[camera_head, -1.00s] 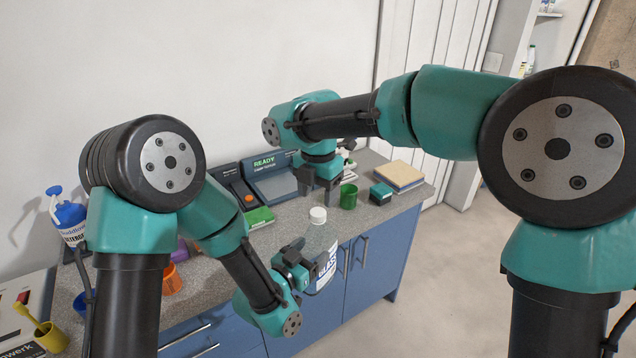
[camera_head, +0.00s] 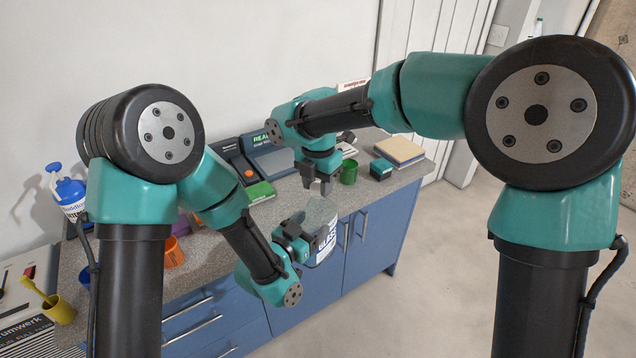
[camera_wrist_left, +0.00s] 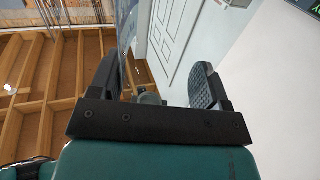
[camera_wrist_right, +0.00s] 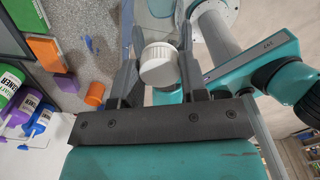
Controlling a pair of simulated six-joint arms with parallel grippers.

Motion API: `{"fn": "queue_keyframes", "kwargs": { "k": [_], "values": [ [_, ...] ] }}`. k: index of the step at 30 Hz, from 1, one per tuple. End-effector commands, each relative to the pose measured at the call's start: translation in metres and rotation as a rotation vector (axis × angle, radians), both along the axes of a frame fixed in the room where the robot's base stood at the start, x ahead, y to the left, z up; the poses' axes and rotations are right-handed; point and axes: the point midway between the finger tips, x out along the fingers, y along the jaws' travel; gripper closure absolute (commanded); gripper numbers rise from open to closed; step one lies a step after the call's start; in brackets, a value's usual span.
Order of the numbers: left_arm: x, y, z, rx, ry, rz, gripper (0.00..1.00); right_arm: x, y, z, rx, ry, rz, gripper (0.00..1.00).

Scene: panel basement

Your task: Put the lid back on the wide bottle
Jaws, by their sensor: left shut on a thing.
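The wide bottle (camera_head: 325,243) is clear with a white and blue label. My left gripper (camera_head: 312,238) is shut on it at the counter's front edge. In the left wrist view the clear bottle (camera_wrist_left: 127,25) shows beside the left finger. The white ribbed lid (camera_wrist_right: 158,65) shows in the right wrist view between the fingers of my right gripper (camera_wrist_right: 160,60), which look apart on either side of it. In the head view my right gripper (camera_head: 320,183) points down just behind the bottle, and the lid is hidden there.
A green cup (camera_head: 349,172), a teal box (camera_head: 381,168) and a tan block (camera_head: 399,151) stand right on the counter. A green block (camera_head: 260,192) and a console (camera_head: 272,160) sit behind. A blue spray bottle (camera_head: 68,195), an orange cup (camera_head: 173,253) and a yellow cup (camera_head: 60,309) are left.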

Motion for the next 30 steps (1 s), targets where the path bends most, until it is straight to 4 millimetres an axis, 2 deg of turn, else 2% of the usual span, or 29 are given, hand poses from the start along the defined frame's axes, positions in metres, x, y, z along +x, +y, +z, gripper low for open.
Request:
{"fn": "queue_keyframes", "kwargs": {
  "k": [1, 8, 14, 20, 30],
  "values": [
    [0.0001, -0.0001, 0.0002, -0.001, -0.001, 0.000, 0.96, 0.0000, 0.0000, 0.0001, 0.000, 0.000, 0.000, 0.69],
    [0.0001, -0.0001, 0.0002, -0.001, -0.001, 0.000, 0.96, 0.0001, -0.0001, 0.0002, 0.000, 0.000, 0.000, 0.90],
    [0.0001, -0.0001, 0.0002, -0.001, -0.001, 0.000, 0.96, 0.0001, -0.0001, 0.0002, 0.000, 0.000, -0.044, 0.90],
    [0.0001, -0.0001, 0.0002, -0.001, -0.001, 0.000, 0.96, 0.0001, 0.0000, 0.0000, 0.000, 0.001, -0.245, 0.90],
    [0.0000, 0.0000, 0.0002, -0.001, -0.001, 0.000, 0.96, 0.0001, 0.0000, -0.0003, -0.001, 0.002, -0.693, 0.90]
  ]
}}
